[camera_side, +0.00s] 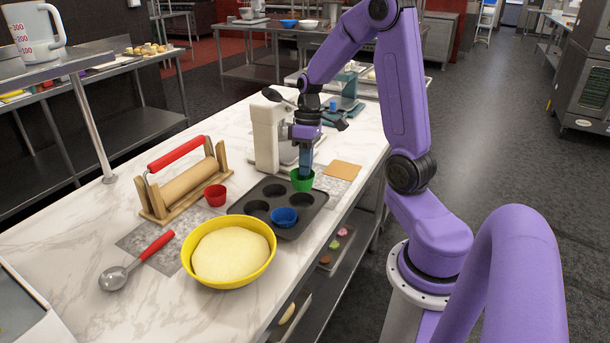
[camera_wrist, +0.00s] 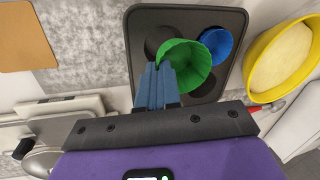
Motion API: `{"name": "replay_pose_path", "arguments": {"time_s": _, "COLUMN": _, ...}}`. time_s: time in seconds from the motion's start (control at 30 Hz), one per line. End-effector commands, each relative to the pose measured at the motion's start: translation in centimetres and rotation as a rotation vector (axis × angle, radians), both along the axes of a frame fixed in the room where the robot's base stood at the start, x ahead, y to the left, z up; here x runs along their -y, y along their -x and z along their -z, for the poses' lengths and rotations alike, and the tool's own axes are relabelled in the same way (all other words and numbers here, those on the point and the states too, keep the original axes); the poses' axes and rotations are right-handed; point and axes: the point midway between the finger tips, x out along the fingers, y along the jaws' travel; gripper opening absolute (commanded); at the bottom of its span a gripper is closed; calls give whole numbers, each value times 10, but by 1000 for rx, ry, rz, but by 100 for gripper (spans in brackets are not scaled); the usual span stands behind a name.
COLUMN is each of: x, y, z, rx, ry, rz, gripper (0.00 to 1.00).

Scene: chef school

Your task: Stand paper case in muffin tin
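The dark muffin tin (camera_side: 280,203) lies on the marble counter. A blue paper case (camera_side: 284,216) sits in a near cup; it also shows in the wrist view (camera_wrist: 217,42). My gripper (camera_side: 304,174) points down over the tin's far end. Its fingers (camera_wrist: 158,68) are shut on the rim of a green paper case (camera_side: 302,184), whose open mouth shows in the wrist view (camera_wrist: 188,66). The green case looks held above the tin; its exact height is unclear. A red paper case (camera_side: 215,195) stands on the counter left of the tin.
A yellow bowl of dough (camera_side: 231,284) stands close to the tin's near side. A rolling pin in a wooden stand (camera_side: 183,185) is at left, a scoop (camera_side: 115,277) in front of it. A white mixer or scale (camera_side: 268,135) stands just behind the tin. A tan square (camera_side: 343,170) lies beyond.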

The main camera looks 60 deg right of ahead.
Motion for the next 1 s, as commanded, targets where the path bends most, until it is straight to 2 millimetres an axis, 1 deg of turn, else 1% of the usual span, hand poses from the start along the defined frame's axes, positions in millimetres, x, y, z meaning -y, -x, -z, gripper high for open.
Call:
{"name": "replay_pose_path", "arguments": {"time_s": 0.07, "x": 2, "y": -3, "z": 8, "rx": -5, "ry": -2, "rz": 0, "gripper": 0}}
{"name": "replay_pose_path", "arguments": {"time_s": 0.2, "x": 1, "y": -2, "z": 27, "rx": -5, "ry": -2, "rz": 0, "gripper": 0}}
{"name": "replay_pose_path", "arguments": {"time_s": 0.3, "x": 1, "y": -3, "z": 34, "rx": -1, "ry": -1, "rz": 0, "gripper": 0}}
{"name": "replay_pose_path", "arguments": {"time_s": 0.57, "x": 1, "y": -3, "z": 34, "rx": 0, "ry": 0, "rz": 0, "gripper": 0}}
{"name": "replay_pose_path", "arguments": {"time_s": 1.0, "x": 1, "y": -2, "z": 45, "rx": -1, "ry": 0, "rz": 1, "gripper": 0}}
